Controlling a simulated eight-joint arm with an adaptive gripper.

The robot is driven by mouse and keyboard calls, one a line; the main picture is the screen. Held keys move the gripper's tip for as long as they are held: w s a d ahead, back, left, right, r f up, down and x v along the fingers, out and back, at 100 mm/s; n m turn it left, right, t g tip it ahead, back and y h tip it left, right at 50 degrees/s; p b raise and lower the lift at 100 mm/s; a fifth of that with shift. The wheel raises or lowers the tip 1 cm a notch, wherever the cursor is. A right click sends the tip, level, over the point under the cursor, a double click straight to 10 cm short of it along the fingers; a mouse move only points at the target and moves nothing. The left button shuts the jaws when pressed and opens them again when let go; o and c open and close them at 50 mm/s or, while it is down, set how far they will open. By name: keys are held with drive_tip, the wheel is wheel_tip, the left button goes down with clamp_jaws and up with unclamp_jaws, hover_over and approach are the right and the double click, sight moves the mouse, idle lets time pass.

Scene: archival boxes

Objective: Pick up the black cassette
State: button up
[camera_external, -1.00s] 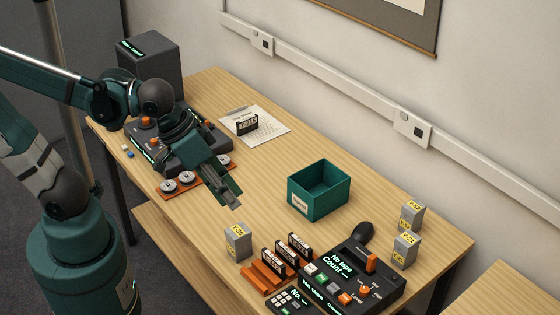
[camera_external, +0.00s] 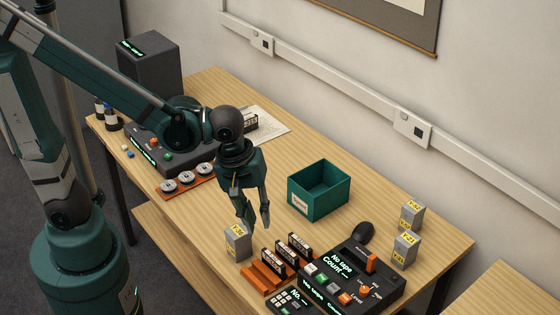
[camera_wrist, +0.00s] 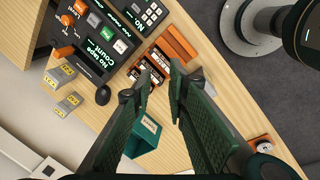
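Another black cassette (camera_external: 251,122) stands on the paper sheet at the back, partly behind my arm. My gripper (camera_external: 257,224) points down, open and empty, above the table behind the rack and close to the small grey box (camera_external: 238,243). In the wrist view the rack (camera_wrist: 178,45) and its cassettes (camera_wrist: 160,58) lie beyond my parted fingertips (camera_wrist: 162,80); the left finger partly covers one cassette.
A green open box (camera_external: 318,205) stands right of my gripper. A black console (camera_external: 350,275) with orange controls and a keypad (camera_external: 290,302) adjoin the rack. Two grey boxes (camera_external: 408,235) stand at the far right. The table between the rack and the green box is clear.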

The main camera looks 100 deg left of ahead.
sight(271, 255)
drive_tip(key=a+f+n, duration=0.1)
drive_tip(key=f+n, duration=0.2)
drive_tip(key=f, duration=0.1)
drive_tip(key=w+a+f+n+g+b, duration=0.1)
drive_tip(key=a+f+n, duration=0.1)
drive_tip(key=f+n, duration=0.1)
drive_tip(key=w+a+f+n+g+b, duration=0.1)
drive_tip(key=f+n, duration=0.2)
drive_tip(key=f, duration=0.2)
drive_tip(key=shift+a, duration=0.3)
drive_tip(key=shift+f, duration=0.1)
drive_tip(key=shift+f+b, duration=0.4)
drive_tip(key=shift+f, duration=0.85)
drive_tip(key=shift+w+f, duration=0.1)
drive_tip(key=shift+w+d+f+b, duration=0.15)
drive_tip(key=shift+f+b, duration=0.1)
drive_tip(key=shift+f, duration=0.6)
drive_tip(key=shift+w+d+f+b, duration=0.15)
drive_tip(key=shift+f+b, duration=0.1)
drive_tip(key=shift+f, duration=0.55)
drive_tip(key=shift+a+f, duration=0.1)
drive_tip(key=shift+f, duration=0.75)
clamp_jaws()
